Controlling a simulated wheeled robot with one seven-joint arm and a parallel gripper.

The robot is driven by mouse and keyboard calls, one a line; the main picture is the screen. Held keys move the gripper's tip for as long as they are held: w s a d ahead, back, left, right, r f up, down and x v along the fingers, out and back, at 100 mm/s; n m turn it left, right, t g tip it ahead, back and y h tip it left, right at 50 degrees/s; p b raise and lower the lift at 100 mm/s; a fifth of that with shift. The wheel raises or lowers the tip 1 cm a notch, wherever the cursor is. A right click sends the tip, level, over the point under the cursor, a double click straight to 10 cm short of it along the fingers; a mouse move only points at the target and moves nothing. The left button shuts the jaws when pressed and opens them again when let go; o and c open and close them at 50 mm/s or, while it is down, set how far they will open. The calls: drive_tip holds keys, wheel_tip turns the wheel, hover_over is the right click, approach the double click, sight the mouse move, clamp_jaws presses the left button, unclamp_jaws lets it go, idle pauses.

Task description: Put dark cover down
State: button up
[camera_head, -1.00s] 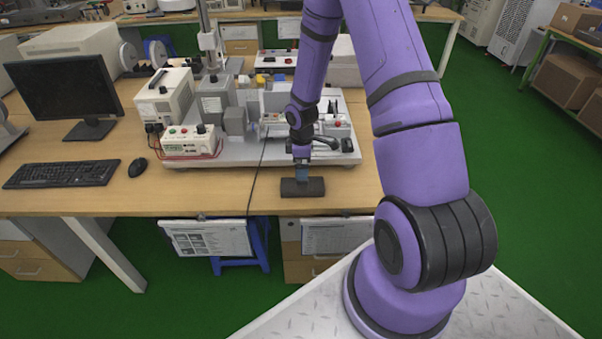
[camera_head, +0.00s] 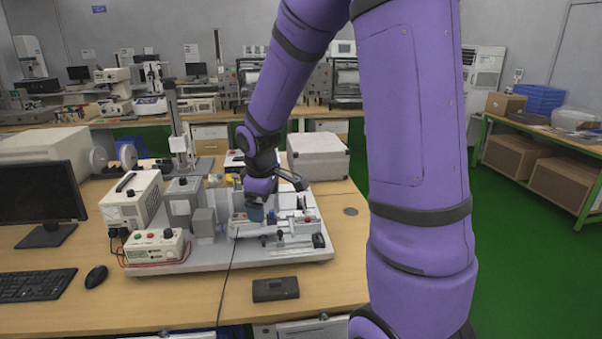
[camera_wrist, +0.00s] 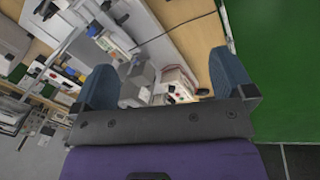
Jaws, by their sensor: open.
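The dark cover (camera_head: 275,289) is a flat dark block. It lies on the wooden table near the front edge in the head view, in front of the test rig. My gripper (camera_head: 256,212) is above the rig's base plate, behind the cover and apart from it. In the wrist view my gripper (camera_wrist: 165,88) shows two blue fingers spread wide with nothing held between them. I cannot make out the cover in the wrist view.
The test rig's light base plate (camera_head: 290,254) carries several grey blocks and devices. A white power supply box (camera_head: 155,247) stands at its left. A monitor (camera_head: 40,200) and keyboard (camera_head: 35,285) are further left. A light case (camera_head: 318,156) stands behind. Table right of the cover is clear.

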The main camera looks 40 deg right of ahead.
drive_tip(key=s+a+r+m+t, duration=0.1)
drive_tip(key=s+a+r+m, duration=0.2)
drive_tip(key=s+r, duration=0.6)
drive_tip(key=s+a+r+m+t+y, duration=0.1)
drive_tip(key=s+a+r, duration=0.4)
drive_tip(key=s, duration=0.8)
drive_tip(key=shift+s+a+r+m+t+y, duration=0.35)
drive_tip(key=shift+r+m+t, duration=0.35)
drive_tip(key=shift+r+m, duration=0.9)
drive_tip(key=shift+d+r+n, duration=0.1)
drive_tip(key=shift+r+n, duration=0.15)
drive_tip(key=shift+n, duration=0.05)
